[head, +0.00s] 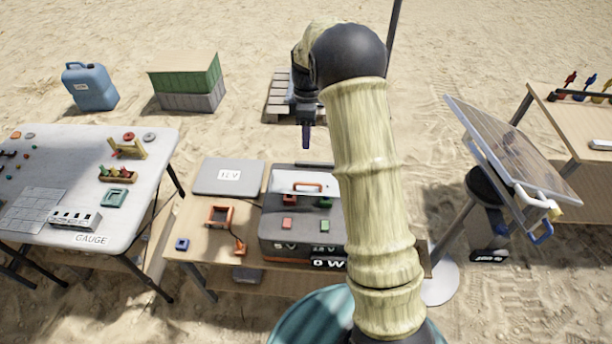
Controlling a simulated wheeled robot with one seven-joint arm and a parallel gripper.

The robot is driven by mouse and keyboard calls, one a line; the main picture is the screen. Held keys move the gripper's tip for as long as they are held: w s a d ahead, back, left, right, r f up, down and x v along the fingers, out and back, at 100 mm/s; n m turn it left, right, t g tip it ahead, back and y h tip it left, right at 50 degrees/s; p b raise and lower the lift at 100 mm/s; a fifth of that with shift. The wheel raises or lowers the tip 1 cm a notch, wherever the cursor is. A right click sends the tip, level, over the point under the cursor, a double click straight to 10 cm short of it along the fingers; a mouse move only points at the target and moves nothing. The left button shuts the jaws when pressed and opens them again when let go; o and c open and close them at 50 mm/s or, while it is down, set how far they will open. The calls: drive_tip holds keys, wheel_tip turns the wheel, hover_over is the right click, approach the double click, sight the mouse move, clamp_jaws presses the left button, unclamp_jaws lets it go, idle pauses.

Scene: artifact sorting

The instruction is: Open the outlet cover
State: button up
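A dark grey power box (275,228) stands on the middle wooden table, marked "5 V" and "12 V" on its front. A pale panel with an orange handle (309,186) lies across the back part of its top; it looks like the outlet cover, and it appears closed. My gripper (306,148) points down, above and beyond the back of the box, apart from the panel. Its fingers are small and dark, so I cannot tell if they are open or shut. My arm hides the right part of the box and panel.
A white table (120,220) stands left. A tilted solar panel (505,150) stands right. Open sand lies behind.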

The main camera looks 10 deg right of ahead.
drive_tip(key=p, duration=0.3)
hover_over(306, 177)
drive_tip(key=s+a, duration=0.1)
drive_tip(key=s, duration=0.4)
drive_tip(key=f, duration=1.4)
drive_tip(key=shift+w+a+f, duration=0.1)
drive_tip(key=shift+w+f, duration=0.05)
drive_tip(key=shift+w, duration=0.05)
clamp_jaws()
